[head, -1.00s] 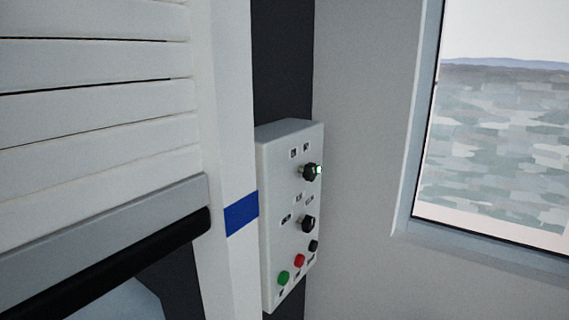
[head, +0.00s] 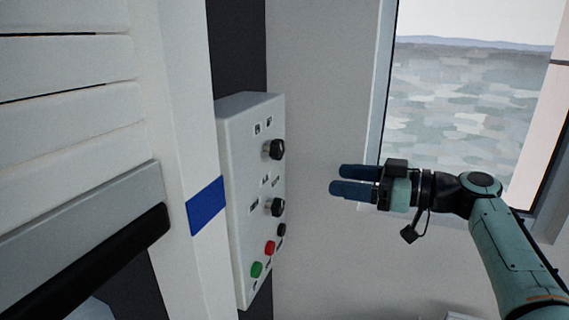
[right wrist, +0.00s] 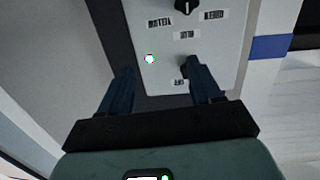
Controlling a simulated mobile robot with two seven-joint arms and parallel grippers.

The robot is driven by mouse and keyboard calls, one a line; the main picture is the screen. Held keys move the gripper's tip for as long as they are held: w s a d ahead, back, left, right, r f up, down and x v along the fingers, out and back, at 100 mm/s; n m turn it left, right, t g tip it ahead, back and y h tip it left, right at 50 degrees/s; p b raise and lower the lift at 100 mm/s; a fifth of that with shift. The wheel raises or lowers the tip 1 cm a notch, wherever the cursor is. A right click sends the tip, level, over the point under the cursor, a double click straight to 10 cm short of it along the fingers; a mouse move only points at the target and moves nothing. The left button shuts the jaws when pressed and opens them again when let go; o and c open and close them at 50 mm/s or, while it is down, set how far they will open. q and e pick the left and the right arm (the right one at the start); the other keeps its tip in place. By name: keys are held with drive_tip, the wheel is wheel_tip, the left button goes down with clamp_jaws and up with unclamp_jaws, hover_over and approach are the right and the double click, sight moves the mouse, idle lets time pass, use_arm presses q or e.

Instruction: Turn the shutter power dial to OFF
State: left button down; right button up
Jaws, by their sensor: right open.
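The shutter control box (head: 236,160) is a pale panel on the dark post beside the shutter. Its upper black dial (head: 275,149) sits below two small labels; I take it as the power dial. In the right wrist view the panel (right wrist: 225,55) appears upside down, with an OFF label (right wrist: 180,82) and a lit lamp (right wrist: 150,58). A finger largely hides the upper dial there, so its setting cannot be told. My right gripper (head: 337,179) is open and empty, right of the box and apart from it in the head view; its fingers (right wrist: 160,68) also show in the wrist view. My left gripper is out of view.
A lower colour selector dial (head: 275,207), a small black knob (head: 281,230), a red button (head: 270,248) and a green button (head: 257,269) share the box. The slatted shutter (head: 65,110) stands left, a window (head: 470,110) right. Clear space lies between gripper and box.

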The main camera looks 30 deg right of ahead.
sight(282, 152)
drive_tip(key=s+a+r+n+y, duration=0.1)
drive_tip(key=s+a+r+n, duration=0.1)
drive_tip(key=s+r+n, duration=0.3)
drive_tip(key=w+a+p, duration=0.1)
drive_tip(key=w+a, duration=0.1)
drive_tip(key=w, duration=0.1)
drive_tip(key=w+a+m+p, duration=0.1)
drive_tip(key=w+a, duration=0.2)
drive_tip(key=w+a+m+p, duration=0.1)
drive_tip(key=w+a, duration=0.1)
drive_tip(key=w, duration=0.2)
drive_tip(key=shift+w+a+r, duration=0.1)
drive_tip(key=shift+a+r, duration=0.2)
drive_tip(key=shift+a, duration=0.05)
drive_tip(key=shift+w+a+f, duration=0.1)
drive_tip(key=shift+w+a, duration=0.3)
drive_tip(key=shift+w, duration=0.1)
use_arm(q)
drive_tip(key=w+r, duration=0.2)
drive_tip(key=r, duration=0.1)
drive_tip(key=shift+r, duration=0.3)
use_arm(e)
drive_tip(key=c, duration=1)
